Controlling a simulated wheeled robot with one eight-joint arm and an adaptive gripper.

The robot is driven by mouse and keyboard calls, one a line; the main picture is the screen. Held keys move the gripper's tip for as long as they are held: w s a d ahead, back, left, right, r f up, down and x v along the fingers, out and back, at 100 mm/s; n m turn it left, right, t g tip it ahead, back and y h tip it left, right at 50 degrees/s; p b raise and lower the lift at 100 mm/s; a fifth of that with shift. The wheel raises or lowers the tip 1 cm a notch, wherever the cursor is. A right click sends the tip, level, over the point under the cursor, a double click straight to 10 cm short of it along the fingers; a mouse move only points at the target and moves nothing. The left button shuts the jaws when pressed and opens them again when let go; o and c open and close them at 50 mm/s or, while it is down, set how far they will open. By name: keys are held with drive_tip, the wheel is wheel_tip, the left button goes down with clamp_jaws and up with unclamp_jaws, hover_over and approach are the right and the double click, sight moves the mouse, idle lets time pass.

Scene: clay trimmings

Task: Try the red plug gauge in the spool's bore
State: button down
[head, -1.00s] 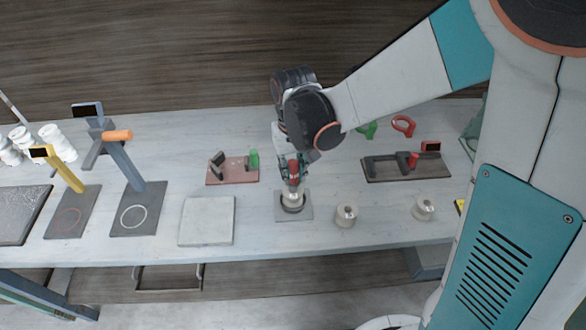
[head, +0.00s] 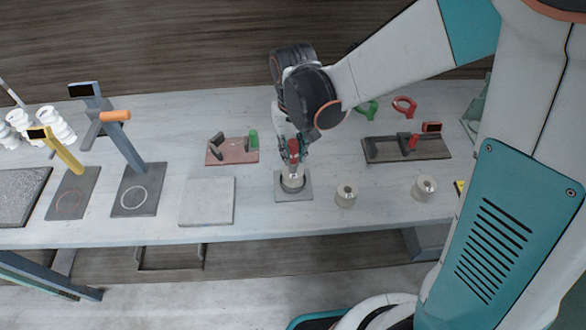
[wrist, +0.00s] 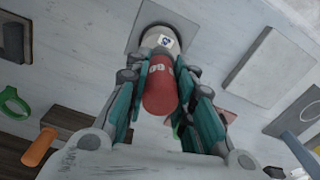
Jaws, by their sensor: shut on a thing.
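My gripper (wrist: 165,100) is shut on the red plug gauge (wrist: 160,85), which bears white markings. The head view also shows the gauge's red part (head: 294,147), roughly upright between the fingers. Directly under it a pale spool (head: 293,182) stands in a dark ring on a grey square plate (head: 280,194). In the wrist view a pale cylindrical part with a blue mark (wrist: 165,41) lies beyond the gauge's far end. The bore is hidden, and I cannot tell whether the gauge's tip is inside it.
Two more spools (head: 346,195) (head: 424,188) stand to the right. A pink stand with a green plug (head: 253,139) is behind left; a dark stand with a red plug (head: 412,142) is behind right. A pale slab (head: 207,201) lies left. Red and green rings (head: 404,106) lie at the back.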

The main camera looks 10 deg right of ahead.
sight(293, 142)
drive_tip(key=shift+r+p, duration=1.8)
drive_tip(key=shift+r, duration=0.7)
